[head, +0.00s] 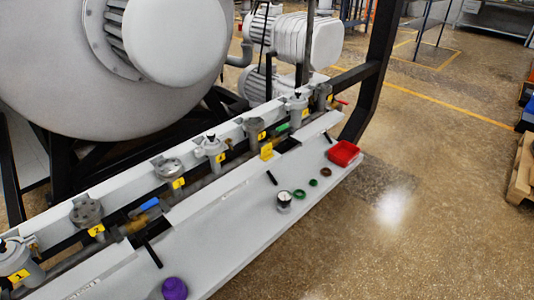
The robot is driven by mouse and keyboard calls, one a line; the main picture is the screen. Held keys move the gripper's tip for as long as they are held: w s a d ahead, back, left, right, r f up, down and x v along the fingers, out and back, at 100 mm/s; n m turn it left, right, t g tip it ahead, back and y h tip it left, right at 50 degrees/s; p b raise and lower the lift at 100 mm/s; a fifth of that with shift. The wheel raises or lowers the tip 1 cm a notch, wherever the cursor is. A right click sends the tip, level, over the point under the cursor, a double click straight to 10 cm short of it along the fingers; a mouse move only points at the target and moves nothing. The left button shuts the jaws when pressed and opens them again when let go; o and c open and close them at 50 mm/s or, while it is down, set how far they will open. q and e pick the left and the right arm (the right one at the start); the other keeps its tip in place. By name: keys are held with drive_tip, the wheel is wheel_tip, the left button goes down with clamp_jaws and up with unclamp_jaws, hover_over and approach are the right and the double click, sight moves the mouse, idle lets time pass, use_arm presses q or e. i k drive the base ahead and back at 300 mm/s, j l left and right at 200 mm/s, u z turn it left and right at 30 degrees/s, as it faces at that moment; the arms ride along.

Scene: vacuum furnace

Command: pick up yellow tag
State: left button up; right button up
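A yellow tag (267,151) stands on the white ledge near its middle, in front of the pipe row in the head view. Several other yellow tags with dark marks sit along the pipe row on or beside the grey filter housings, among them one reading 1 (19,276) at the near left, one (97,230) beyond it, one (178,183) in the middle and one (305,112) towards the far end. Neither of my grippers shows in this view.
On the white bench (235,240) are a red tray (344,152), a round gauge (284,202), small rings (299,194), a dark rod (272,178) and a purple object (174,288). The large furnace (60,80) stands behind. Open floor (420,220) lies to the right.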

sight(267, 155)
drive_tip(key=i+l, duration=0.15)
drive_tip(key=l, duration=0.2)
drive_tip(key=i+l, duration=0.1)
drive_tip(key=l, duration=0.25)
drive_tip(key=i+l, duration=0.15)
drive_tip(key=l, duration=0.2)
drive_tip(key=i+l, duration=0.15)
drive_tip(key=l, duration=0.2)
drive_tip(key=l+u, duration=0.35)
drive_tip(key=i+l+u, duration=0.1)
drive_tip(key=u, duration=0.3)
drive_tip(key=l, duration=0.1)
